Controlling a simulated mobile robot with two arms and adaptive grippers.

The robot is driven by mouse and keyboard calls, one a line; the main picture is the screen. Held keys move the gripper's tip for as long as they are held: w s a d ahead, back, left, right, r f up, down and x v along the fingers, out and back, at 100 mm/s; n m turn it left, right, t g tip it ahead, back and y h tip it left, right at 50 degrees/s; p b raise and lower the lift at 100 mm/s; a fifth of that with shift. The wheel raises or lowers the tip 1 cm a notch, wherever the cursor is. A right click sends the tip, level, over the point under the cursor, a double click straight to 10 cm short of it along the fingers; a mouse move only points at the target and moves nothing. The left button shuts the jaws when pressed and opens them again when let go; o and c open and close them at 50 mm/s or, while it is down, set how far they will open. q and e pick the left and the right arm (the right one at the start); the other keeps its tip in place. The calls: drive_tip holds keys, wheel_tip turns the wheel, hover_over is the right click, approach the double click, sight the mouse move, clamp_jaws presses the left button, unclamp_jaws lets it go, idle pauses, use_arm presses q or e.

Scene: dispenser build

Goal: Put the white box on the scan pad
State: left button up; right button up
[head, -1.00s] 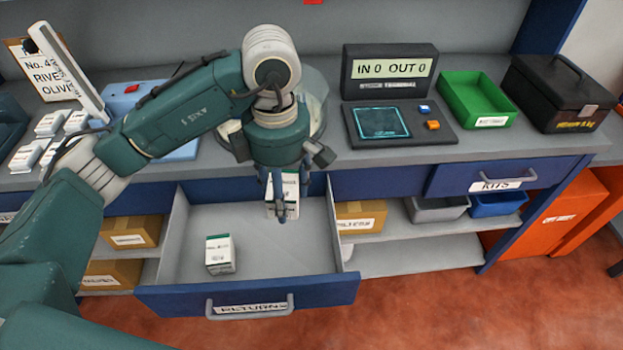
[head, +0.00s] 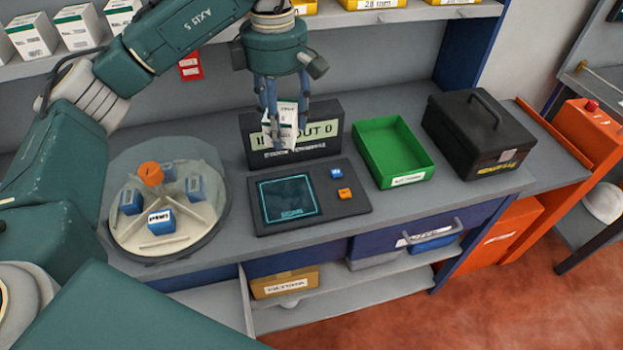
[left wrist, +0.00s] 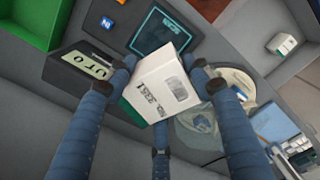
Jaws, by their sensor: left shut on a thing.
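My left gripper (head: 279,132) is shut on a white box (head: 287,113) with printed text and a green end. It holds the box up in front of the IN/OUT display (head: 322,131), hiding part of its text. In the left wrist view the box (left wrist: 163,86) sits between the fingers. The scan pad (head: 289,197), a dark panel section with a teal-outlined screen, lies below on the counter with nothing on it. It also shows in the left wrist view (left wrist: 160,38), apart from the box. My right gripper is not in view.
Beside the pad's screen are a blue button (head: 336,173) and an orange button (head: 345,193). A round carousel (head: 190,236) with small blue blocks stands left. A green tray (head: 391,150) and a black case (head: 480,133) stand right.

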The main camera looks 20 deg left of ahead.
use_arm(q)
wheel_tip(320, 180, down, 7)
drive_tip(key=s, duration=0.1)
drive_tip(key=p, duration=0.2)
hover_over(287, 199)
wheel_tip(287, 199, down, 7)
drive_tip(key=shift+f, duration=0.8)
wheel_tip(287, 199, down, 3)
drive_tip(key=shift+f+p, duration=0.2)
drive_tip(key=shift+p, duration=0.35)
drive_tip(key=shift+f, duration=0.25)
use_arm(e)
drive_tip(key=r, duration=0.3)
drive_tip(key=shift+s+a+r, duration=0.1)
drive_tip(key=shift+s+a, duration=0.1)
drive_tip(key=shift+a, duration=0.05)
